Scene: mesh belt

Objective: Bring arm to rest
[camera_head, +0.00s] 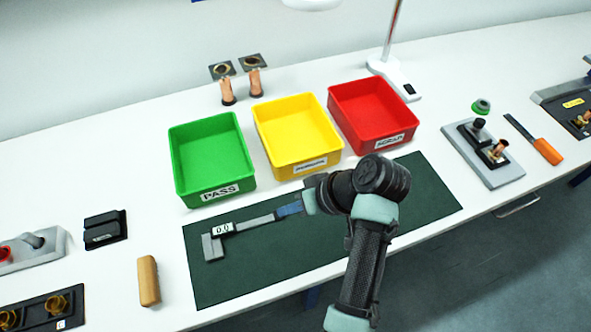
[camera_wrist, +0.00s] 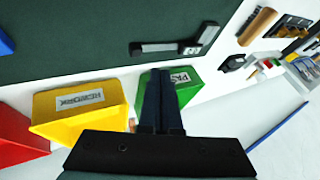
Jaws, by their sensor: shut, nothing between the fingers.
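My gripper (camera_head: 284,211) is shut and empty, with its fingers pointing left above the dark green mat (camera_head: 420,195) in the head view. A grey caliper (camera_head: 213,246) with a small display lies on the mat's left part. In the head view my fingertips overlap the end of its beam. In the wrist view the caliper (camera_wrist: 180,46) lies clear of my closed fingers (camera_wrist: 161,75), so I am not holding it. My arm hides part of the mat's right side and front edge in the head view.
Empty green (camera_head: 190,160), yellow (camera_head: 298,130) and red (camera_head: 370,105) bins stand behind the mat. A white lamp base (camera_head: 393,78) is at the back. A fixture (camera_head: 482,155) and an orange-handled tool (camera_head: 547,150) are at right.

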